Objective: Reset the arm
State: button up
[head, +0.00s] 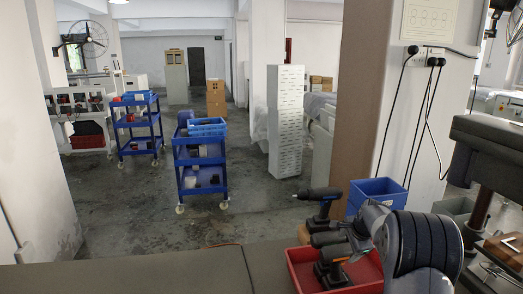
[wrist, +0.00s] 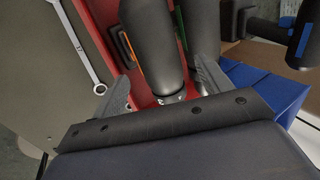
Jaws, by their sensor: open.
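My arm (head: 415,245) is at the lower right of the head view, reaching over a red tray (head: 305,281). In the wrist view the two grey fingers of my gripper (wrist: 166,70) are spread apart. A dark tool body (wrist: 150,40) shows between and beyond them, above the red tray (wrist: 98,50); I cannot tell whether the fingers touch it. A second dark tool (wrist: 202,35) lies beside it on the right. In the head view a black power drill (head: 318,205) and another dark tool (head: 332,268) show at the tray. The gripper tips are hidden there.
A blue bin (head: 375,192) stands behind the tray, close to my arm. A wrench (wrist: 80,48) lies on the grey surface left of the tray. The bench top (head: 170,272) to the left is clear. Blue carts (head: 200,160) stand on the open floor beyond.

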aim_at(346, 248)
jog(key=a+b+v, duration=0.1)
jog(key=v, duration=0.7)
jog(key=x, duration=0.3)
jog(key=p+x, duration=0.1)
jog(key=x, duration=0.3)
jog(key=d+p+x, duration=0.1)
jog(key=x, duration=0.3)
jog(key=shift+f, duration=0.25)
jog(key=shift+r+b, duration=0.25)
jog(key=shift+b, duration=0.35)
notch_tip(346, 248, up, 11)
jog(key=b, duration=0.1)
jog(key=s+d+b, duration=0.3)
jog(key=s+b, duration=0.2)
jog(key=s, duration=1.4)
jog(key=shift+d, duration=0.2)
jog(key=shift+s+r, duration=0.15)
